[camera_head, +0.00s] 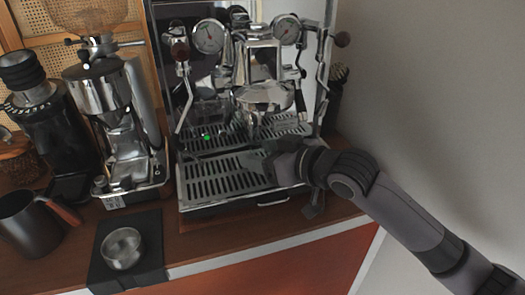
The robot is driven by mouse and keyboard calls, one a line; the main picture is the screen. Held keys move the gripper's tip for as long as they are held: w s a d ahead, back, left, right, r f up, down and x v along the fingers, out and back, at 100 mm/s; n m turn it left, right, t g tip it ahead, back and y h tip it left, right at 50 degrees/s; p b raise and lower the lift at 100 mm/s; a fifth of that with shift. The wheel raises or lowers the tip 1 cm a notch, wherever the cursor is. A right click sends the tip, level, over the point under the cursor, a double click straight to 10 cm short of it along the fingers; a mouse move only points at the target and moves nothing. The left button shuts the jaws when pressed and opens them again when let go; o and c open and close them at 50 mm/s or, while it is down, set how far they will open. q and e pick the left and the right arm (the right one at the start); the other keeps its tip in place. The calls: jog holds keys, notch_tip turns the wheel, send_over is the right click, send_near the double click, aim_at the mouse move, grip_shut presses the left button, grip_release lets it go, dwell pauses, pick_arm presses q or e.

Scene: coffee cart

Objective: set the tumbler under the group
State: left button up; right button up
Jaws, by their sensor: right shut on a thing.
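The espresso machine (180,110) stands at the centre back, with its chrome group (265,95) above the slotted drip tray (215,183). My right gripper (285,182) reaches in from the right, low over the right front part of the tray, below and in front of the group. It is shut on a silvery thing (286,169), which seems to be the tumbler. The gripper and wrist hide much of it. I cannot tell whether its base touches the tray. My left gripper is out of view.
A steel cup (122,248) stands on a black mat (150,236) at the front left. A dark pitcher (28,222), a chrome grinder (125,150) and a black grinder (50,130) stand at the left. A green dot (206,137) shows on the tray. A wall bounds the right.

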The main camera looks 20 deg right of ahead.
jog(key=o, duration=1.2)
jog(key=shift+c, duration=0.2)
jog(key=shift+s, duration=0.1)
jog(key=shift+v, duration=3.5)
jog(key=shift+s, duration=0.1)
